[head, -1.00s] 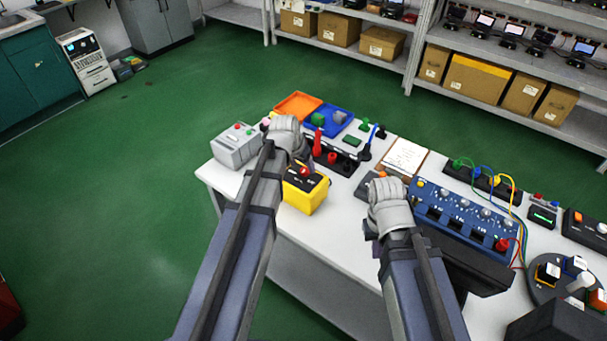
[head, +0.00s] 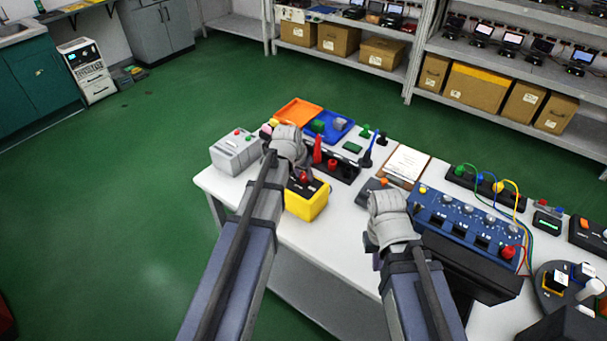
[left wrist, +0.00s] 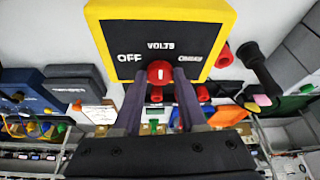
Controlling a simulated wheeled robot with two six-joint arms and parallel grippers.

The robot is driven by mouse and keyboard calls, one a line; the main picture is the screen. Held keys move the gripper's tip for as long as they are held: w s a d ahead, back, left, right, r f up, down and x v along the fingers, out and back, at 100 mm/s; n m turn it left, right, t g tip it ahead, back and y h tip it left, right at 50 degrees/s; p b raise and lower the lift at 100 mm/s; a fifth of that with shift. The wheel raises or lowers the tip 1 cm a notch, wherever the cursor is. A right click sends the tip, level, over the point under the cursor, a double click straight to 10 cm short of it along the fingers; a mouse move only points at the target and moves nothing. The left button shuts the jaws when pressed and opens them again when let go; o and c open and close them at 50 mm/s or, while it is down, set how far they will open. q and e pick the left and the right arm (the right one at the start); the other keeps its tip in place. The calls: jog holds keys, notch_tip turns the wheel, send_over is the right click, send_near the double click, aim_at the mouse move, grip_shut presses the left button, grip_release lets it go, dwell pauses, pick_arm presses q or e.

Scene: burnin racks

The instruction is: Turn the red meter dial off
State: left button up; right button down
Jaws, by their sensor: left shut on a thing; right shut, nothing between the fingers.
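The yellow meter (head: 308,204) with a black face stands on the white table in the head view. In the left wrist view its face (left wrist: 125,32) reads OFF at left, VOLTS at top and a third label at right. The red dial (left wrist: 160,72) sits at the face's edge, and its white mark points toward VOLTS. My left gripper (left wrist: 160,85) is shut on the dial, one finger on each side. In the head view its hand (head: 289,143) hides part of the meter. My right gripper (head: 376,232) is shut and empty, beside the blue panel; its fingertips are mostly hidden.
A grey box (head: 236,155) stands left of the meter. Orange (head: 298,110) and blue (head: 345,118) trays lie behind, with a red probe (head: 317,149) nearer. The blue panel (head: 468,222) with cables is at right. Bare tabletop shows in front of the meter.

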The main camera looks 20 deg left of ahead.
pick_arm(q)
grip_shut()
jog(key=n, duration=0.2)
jog(key=n+y, duration=0.1)
jog(key=n, duration=0.1)
jog(key=n+y, duration=0.1)
jog(key=shift+d+n, duration=0.3)
jog(key=shift+n, duration=0.1)
jog(key=n+y, duration=0.1)
jog(key=n, duration=0.2)
jog(key=n+g+y, duration=0.1)
jog(key=n, duration=0.1)
jog(key=shift+w+d+n, duration=0.15)
jog(key=shift+n, duration=0.25)
jog(key=shift+n+g, duration=0.3)
jog(key=o, duration=0.9)
grip_release()
jog(key=shift+c, duration=0.2)
